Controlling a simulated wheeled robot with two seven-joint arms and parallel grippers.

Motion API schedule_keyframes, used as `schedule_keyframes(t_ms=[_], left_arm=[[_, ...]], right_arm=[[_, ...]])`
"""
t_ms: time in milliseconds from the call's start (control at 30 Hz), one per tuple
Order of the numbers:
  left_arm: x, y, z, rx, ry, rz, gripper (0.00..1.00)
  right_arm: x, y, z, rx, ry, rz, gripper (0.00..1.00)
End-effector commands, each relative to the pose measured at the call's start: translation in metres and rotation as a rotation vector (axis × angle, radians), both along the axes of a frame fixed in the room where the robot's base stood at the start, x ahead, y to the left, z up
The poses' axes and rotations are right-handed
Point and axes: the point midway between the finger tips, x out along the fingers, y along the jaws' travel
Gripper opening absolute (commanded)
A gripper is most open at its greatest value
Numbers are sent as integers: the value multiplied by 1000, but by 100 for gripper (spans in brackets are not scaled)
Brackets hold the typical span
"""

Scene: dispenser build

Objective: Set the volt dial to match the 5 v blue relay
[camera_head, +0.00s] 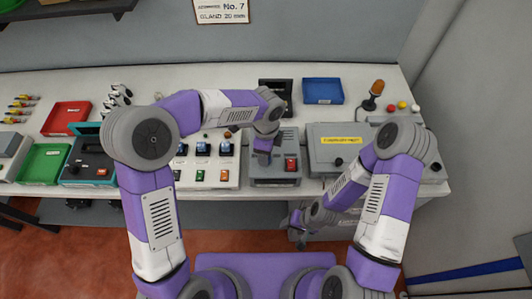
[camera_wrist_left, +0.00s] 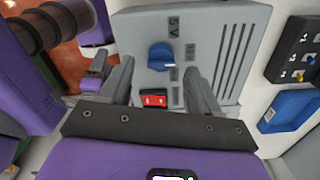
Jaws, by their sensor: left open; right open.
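A grey box (camera_head: 270,176) with a red switch (camera_head: 291,164) stands on the bench. In the left wrist view its face (camera_wrist_left: 200,30) carries a blue dial (camera_wrist_left: 160,56), a "5V" label and the red switch (camera_wrist_left: 154,98). A white mark on the dial points right in that view. My left gripper (camera_wrist_left: 158,68) is open, its fingertips on either side of the dial; contact cannot be told. In the head view my left gripper (camera_head: 263,153) hides the dial. Relays with blue parts (camera_head: 203,149) sit on a white panel, their labels too small to read. My right gripper (camera_head: 298,228) is open and empty.
A grey box with a yellow label (camera_head: 342,141) stands right of the dial box. A blue tray (camera_head: 323,91) and a dark box (camera_head: 276,88) lie behind. Red (camera_head: 66,118) and green (camera_head: 44,163) trays are at left. My right gripper is low before the bench.

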Motion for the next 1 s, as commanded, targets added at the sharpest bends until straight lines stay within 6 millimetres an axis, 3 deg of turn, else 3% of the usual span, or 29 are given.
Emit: schedule_keyframes(t_ms=[200,533,900,1000], left_arm=[[0,0,-26,1,2,1,62],[0,1,-30,0,0,2,62],[0,0,-30,0,0,2,7],[0,0,-30,0,0,4,7]], right_arm=[[0,0,-3,0,-1,0,62],[0,0,-3,0,-1,0,62],[0,0,-3,0,-1,0,62],[0,0,-3,0,-1,0,62]])
